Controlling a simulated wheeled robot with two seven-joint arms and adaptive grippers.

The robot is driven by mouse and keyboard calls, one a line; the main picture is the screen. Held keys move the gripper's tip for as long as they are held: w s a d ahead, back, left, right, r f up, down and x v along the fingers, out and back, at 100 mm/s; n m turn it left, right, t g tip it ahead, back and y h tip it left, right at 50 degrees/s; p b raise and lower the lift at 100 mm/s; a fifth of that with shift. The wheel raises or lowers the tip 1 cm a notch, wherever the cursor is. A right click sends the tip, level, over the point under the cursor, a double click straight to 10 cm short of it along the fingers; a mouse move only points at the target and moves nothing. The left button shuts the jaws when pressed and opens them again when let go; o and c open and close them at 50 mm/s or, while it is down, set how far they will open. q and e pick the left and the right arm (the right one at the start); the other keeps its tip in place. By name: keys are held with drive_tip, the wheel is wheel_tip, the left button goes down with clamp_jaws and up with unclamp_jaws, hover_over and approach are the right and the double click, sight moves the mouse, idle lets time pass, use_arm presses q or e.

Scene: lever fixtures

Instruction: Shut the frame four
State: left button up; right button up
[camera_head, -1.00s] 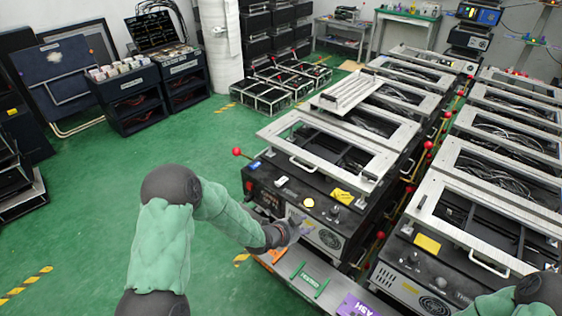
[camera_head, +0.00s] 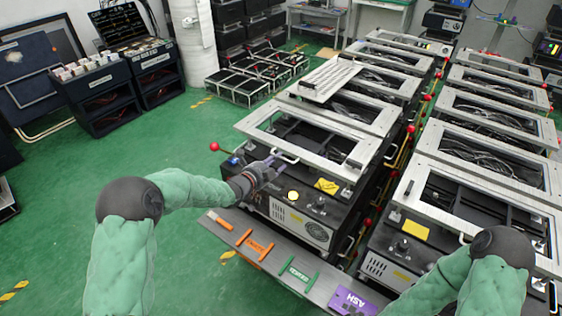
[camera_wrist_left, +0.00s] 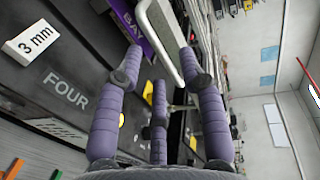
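The frame (camera_head: 330,167) is a silver rectangular surround on the front-left machine, standing a little above its dark base. Its front handle (camera_head: 289,157) is a pale bar. The word FOUR (camera_wrist_left: 66,90) shows on the dark panel in the left wrist view. My left gripper (camera_head: 270,168) is at the left end of that handle. In the left wrist view my purple fingers (camera_wrist_left: 160,68) are spread, with the handle (camera_wrist_left: 158,48) running between their tips; firm contact cannot be told. My right arm enters at the lower right, its gripper out of sight.
A red ball-ended lever (camera_head: 214,146) sticks out at the machine's left. A shelf (camera_head: 318,285) with coloured signs runs along the front. A second row of frames (camera_head: 490,190) stands to the right, across a narrow gap. Green floor (camera_head: 180,150) is clear to the left.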

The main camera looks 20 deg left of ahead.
sight(281, 157)
use_arm(q)
drive_tip(key=shift+b+x, duration=0.3)
drive_tip(key=shift+x, duration=1.5)
drive_tip(key=shift+r, duration=0.1)
clamp_jaws()
